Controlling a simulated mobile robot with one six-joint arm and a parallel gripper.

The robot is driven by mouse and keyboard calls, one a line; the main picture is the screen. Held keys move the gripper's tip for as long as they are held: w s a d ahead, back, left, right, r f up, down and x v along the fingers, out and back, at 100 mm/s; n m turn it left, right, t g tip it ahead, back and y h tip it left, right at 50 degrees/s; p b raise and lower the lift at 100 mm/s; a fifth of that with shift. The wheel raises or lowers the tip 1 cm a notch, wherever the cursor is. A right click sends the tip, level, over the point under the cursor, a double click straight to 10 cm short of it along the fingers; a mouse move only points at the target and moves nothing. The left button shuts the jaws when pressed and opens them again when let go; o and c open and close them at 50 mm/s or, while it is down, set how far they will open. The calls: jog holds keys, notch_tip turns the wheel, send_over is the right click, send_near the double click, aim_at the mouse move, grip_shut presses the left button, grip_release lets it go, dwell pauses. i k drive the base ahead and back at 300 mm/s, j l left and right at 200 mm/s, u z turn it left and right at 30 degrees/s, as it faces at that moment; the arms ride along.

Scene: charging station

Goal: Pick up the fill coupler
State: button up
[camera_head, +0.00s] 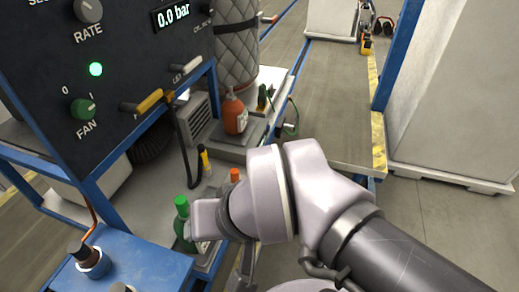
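A black hose (181,145) hangs from the control panel's front and curves down to a small black-and-yellow fitting (206,163) that stands near the bench. This fitting looks like the fill coupler, but it is too small to be sure. My gripper is at the end of my pale arm, which reaches in from the lower right. The wrist hides the fingers, so I cannot see whether they are open or hold anything. The arm's end is below and in front of the fitting, and the two look apart in the picture.
A green bottle (182,226) stands close left of my wrist, and an orange-topped one (235,175) is just behind it. A red-orange bottle (235,115) stands farther back. The dark control panel (110,75) overhangs the left. A blue block with a copper line (92,262) is lower left.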

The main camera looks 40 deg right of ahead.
aim_at(206, 164)
jog(key=z, duration=0.3)
jog(key=i+l+u, duration=0.2)
jog(key=l, duration=0.15)
jog(key=i+l+u, duration=0.15)
jog(key=l, duration=0.25)
jog(key=i+l+u, duration=0.2)
jog(key=l, duration=0.2)
jog(key=i+l+u, duration=0.15)
jog(key=l, duration=0.3)
jog(key=l+u, duration=0.2)
jog(key=l, duration=0.25)
jog(key=i+l+u, duration=0.2)
jog(key=l, duration=0.25)
jog(key=i, duration=0.4)
